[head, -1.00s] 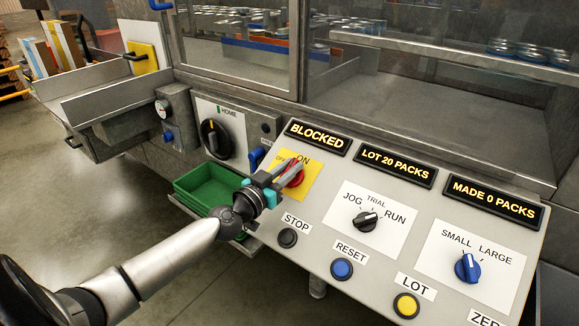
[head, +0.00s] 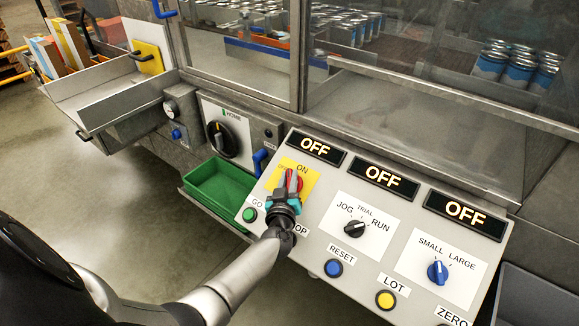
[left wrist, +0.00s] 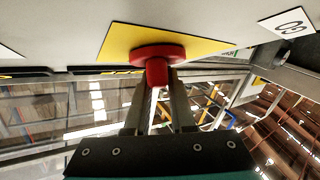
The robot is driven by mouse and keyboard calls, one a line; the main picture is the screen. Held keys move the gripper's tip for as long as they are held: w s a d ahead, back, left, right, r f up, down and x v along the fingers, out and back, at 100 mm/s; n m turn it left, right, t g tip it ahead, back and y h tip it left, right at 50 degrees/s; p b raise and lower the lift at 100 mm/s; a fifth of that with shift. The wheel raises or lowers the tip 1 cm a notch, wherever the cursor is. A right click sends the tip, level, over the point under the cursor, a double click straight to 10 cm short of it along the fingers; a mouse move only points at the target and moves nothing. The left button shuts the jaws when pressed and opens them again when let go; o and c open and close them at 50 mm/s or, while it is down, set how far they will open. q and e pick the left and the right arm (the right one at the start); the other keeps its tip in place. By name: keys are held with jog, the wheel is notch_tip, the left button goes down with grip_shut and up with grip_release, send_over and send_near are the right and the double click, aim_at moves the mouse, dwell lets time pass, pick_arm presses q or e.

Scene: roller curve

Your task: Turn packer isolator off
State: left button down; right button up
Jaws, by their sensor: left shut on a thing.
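The packer isolator is a red rotary knob (head: 299,184) on a yellow plate (head: 311,177), at the upper left of the sloping control panel. The plate's ON label shows; its OFF label is mostly hard to read. My left gripper (head: 291,182) is shut on the red knob, with its fingers pointing up the panel. In the left wrist view the fingers (left wrist: 157,88) are on either side of the red knob's stem (left wrist: 157,70), below its red flange. Three displays (head: 316,147) on the panel read OFF. My right gripper is not in view.
A JOG/TRIAL/RUN selector (head: 355,229), a blue SMALL/LARGE knob (head: 437,272), and the GO (head: 250,214), RESET (head: 334,267) and LOT (head: 385,299) buttons share the panel. A green bin (head: 218,185) and a black HOME dial (head: 221,140) are left of it. My left arm covers the STOP button.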

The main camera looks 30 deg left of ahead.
pick_arm(q)
jog(key=n+g+y+p, duration=0.1)
jog(key=n, duration=0.1)
jog(key=n+g+y+p, duration=0.1)
jog(key=shift+r+n+g+y+p, duration=0.25)
jog(key=shift+n+g+y+p, duration=0.05)
jog(key=shift+n, duration=0.1)
jog(key=n+g+y+p, duration=0.1)
jog(key=n+g, duration=0.1)
jog(key=n, duration=0.1)
jog(key=shift+a+f+g+y, duration=0.1)
jog(key=shift+g+y, duration=0.2)
jog(key=n+g, duration=0.2)
jog(key=shift+a+f+n+g+y, duration=0.1)
jog(key=shift+n+g+y, duration=0.2)
jog(key=shift+g+y, duration=0.1)
jog(key=shift+s+n+g+b, duration=0.15)
jog(key=shift+n+g+b, duration=0.7)
jog(key=shift+n+g, duration=0.65)
jog(key=shift+a, duration=0.1)
jog(key=c, duration=0.8)
grip_release()
jog(key=shift+f, duration=0.1)
jog(key=shift+o, duration=0.2)
